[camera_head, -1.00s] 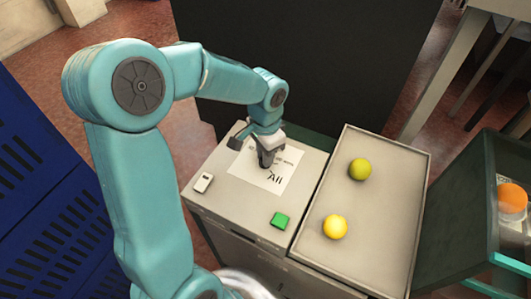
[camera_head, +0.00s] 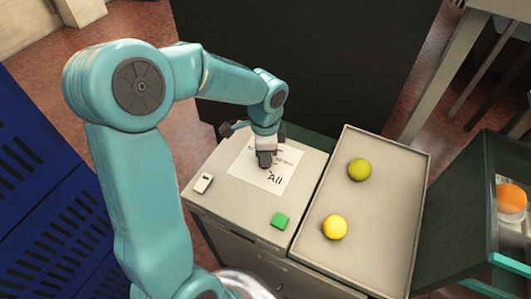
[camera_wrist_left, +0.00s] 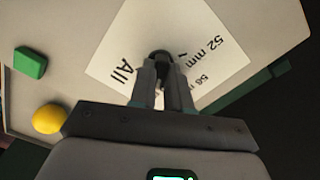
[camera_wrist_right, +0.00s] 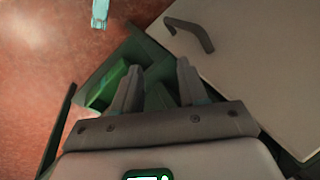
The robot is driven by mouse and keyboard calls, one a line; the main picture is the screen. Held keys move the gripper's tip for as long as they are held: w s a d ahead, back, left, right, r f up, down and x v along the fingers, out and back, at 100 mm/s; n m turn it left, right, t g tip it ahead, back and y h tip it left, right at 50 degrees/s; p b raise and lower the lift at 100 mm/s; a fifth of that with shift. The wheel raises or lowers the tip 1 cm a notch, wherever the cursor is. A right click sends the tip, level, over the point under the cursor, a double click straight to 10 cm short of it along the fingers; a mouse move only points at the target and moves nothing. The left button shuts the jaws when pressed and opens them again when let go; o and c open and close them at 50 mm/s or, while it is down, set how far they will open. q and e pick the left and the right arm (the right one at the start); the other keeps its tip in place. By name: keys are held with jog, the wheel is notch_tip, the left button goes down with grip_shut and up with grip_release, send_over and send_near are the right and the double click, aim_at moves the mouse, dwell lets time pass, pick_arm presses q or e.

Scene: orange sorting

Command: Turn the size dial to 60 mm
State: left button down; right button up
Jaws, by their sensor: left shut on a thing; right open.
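The size dial (camera_wrist_left: 161,57) is a small dark knob on a white label sheet (camera_head: 251,173) on top of the pale cabinet. My left gripper (camera_head: 265,158) comes down over it and is shut on it; its fingers also show in the left wrist view (camera_wrist_left: 160,82). "All", "52 mm" and part of "56 mm" can be read in the left wrist view. The 60 mm mark and the exact pointing of the dial are hidden or too small to tell. My right gripper (camera_wrist_right: 158,88) is open and empty in the right wrist view, away from the dial.
A green button (camera_head: 280,221) and a small white switch (camera_head: 203,183) sit on the cabinet top. A rimmed tray (camera_head: 385,238) at right holds two yellowish fruits. A blue crate (camera_head: 45,215) stands left. A grey handle (camera_wrist_right: 193,33) shows near my right gripper.

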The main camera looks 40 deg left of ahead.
pick_arm(q)
jog(key=shift+a+r, duration=0.1)
jog(key=shift+r, duration=0.05)
jog(key=c, duration=1.1)
grip_release()
jog(key=shift+r, duration=0.35)
notch_tip(320, 180, up, 16)
jog(key=shift+f, duration=0.2)
jog(key=shift+s, duration=0.1)
